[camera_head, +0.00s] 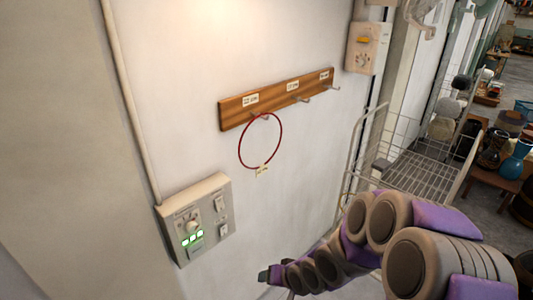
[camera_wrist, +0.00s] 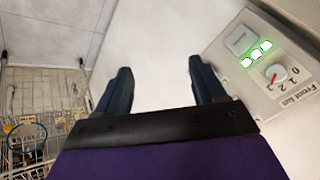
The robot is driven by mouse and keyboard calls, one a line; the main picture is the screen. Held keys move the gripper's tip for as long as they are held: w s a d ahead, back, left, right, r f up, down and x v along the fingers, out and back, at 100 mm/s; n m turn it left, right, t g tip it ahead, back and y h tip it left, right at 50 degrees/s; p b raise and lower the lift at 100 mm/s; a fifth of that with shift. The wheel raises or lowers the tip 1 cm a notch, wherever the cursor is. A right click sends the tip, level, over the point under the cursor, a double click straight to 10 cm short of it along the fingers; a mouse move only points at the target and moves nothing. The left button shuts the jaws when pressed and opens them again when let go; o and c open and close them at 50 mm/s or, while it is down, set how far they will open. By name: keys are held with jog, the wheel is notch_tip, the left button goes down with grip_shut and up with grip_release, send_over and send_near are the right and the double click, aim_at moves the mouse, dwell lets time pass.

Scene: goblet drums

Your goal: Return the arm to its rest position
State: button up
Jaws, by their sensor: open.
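My gripper (camera_wrist: 161,90) is open and empty in the wrist view, its two dark fingers apart with the pale wall behind them. In the head view my purple and grey arm reaches in from the lower right, and my gripper (camera_head: 270,276) shows small at its far end, low and right of the control box. The grey control box (camera_head: 197,218) is on the wall with three green lights lit. It also shows in the wrist view (camera_wrist: 250,72), to the right of the fingers and apart from them, with a dial.
A wooden hook rail (camera_head: 270,101) is on the wall, with a red ring (camera_head: 241,150) and small tag hanging from its left hook. A white wire cart (camera_head: 425,175) stands behind my arm at right. Blue and dark drums (camera_head: 512,165) stand farther right.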

jog(key=s+d+r+g+h+b, duration=0.35)
jog(key=s+d+r+h, duration=0.2)
jog(key=s+d, duration=0.6)
jog(key=s+r+g+b, duration=0.1)
jog(key=s+r+b, duration=0.1)
jog(key=s, duration=0.7)
jog(key=s+r+g+y+b, duration=0.1)
jog(key=s+r+g, duration=0.1)
jog(key=s, duration=0.7)
jog(key=shift+s+r+b, duration=0.3)
jog(key=shift+r+b, duration=0.05)
jog(key=shift+r, duration=0.2)
jog(key=shift+g, duration=0.25)
jog(key=shift+c, duration=0.3)
